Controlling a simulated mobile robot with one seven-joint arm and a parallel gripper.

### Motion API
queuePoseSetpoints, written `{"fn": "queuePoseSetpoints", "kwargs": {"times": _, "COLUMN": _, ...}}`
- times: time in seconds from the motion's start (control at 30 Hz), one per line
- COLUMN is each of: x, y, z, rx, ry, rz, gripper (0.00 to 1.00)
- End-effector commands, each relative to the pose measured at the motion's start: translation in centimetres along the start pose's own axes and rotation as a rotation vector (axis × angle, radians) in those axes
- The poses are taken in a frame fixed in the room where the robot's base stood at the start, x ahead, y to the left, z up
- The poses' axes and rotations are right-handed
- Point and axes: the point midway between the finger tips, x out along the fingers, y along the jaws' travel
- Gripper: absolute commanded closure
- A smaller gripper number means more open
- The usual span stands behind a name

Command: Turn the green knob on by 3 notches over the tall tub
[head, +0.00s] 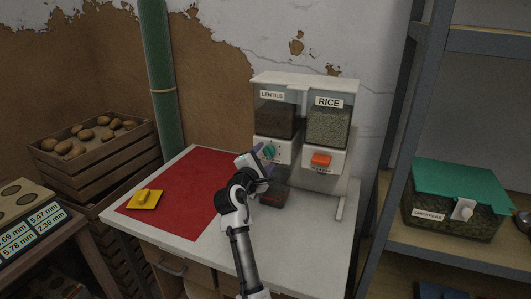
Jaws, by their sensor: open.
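The green knob (270,152) sits on the front of the dispenser, below the bin labelled LENTILS (274,119). My gripper (264,158) is right at this knob, open, with its purple fingers on either side of it as far as I can see. Whether the fingers touch the knob cannot be told. A dark tub (273,197) stands on the white table below the lentils outlet, partly hidden by my arm. Its height is hard to judge from here.
An orange knob (320,160) is under the RICE bin (327,127), right of the green one. A red mat (185,190) with a yellow piece (145,200) lies at left on the white table (310,250). A shelf with a chickpeas box (452,212) stands at right.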

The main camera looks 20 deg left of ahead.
Motion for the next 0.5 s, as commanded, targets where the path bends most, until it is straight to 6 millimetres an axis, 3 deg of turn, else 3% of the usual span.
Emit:
{"fn": "queuePoseSetpoints", "kwargs": {"times": 0.2, "x": 1.6, "y": 0.0, "z": 0.0, "rx": 0.000, "ry": 0.000, "rz": 0.000, "gripper": 0.42}}
{"fn": "queuePoseSetpoints", "kwargs": {"times": 0.5, "x": 1.7, "y": 0.0, "z": 0.0, "rx": 0.000, "ry": 0.001, "rz": 0.001, "gripper": 0.43}}
